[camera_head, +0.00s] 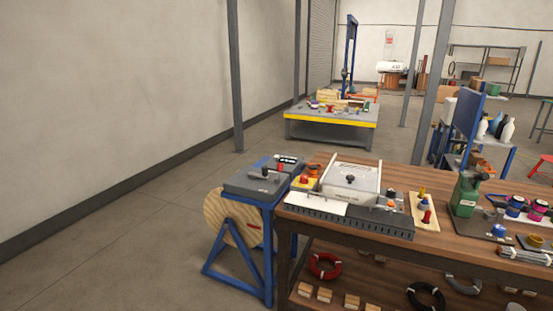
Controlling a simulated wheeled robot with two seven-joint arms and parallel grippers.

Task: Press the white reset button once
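I cannot make out the white reset button for certain at this size. Small controls show on several items at the near bench. A grey box (257,182) on a blue stand carries a dark lever and a small red part. A white panel with a black knob (350,179) stands on the wooden bench. A dark unit (385,222) at its front right carries small orange, white and black parts. Neither of my grippers is in view.
The wooden bench (448,245) fills the lower right, with a green machine (465,196) and coloured parts on top. A wooden reel (228,216) stands by the blue stand. A grey table with a yellow edge (330,124) is farther back. Floor at left is clear.

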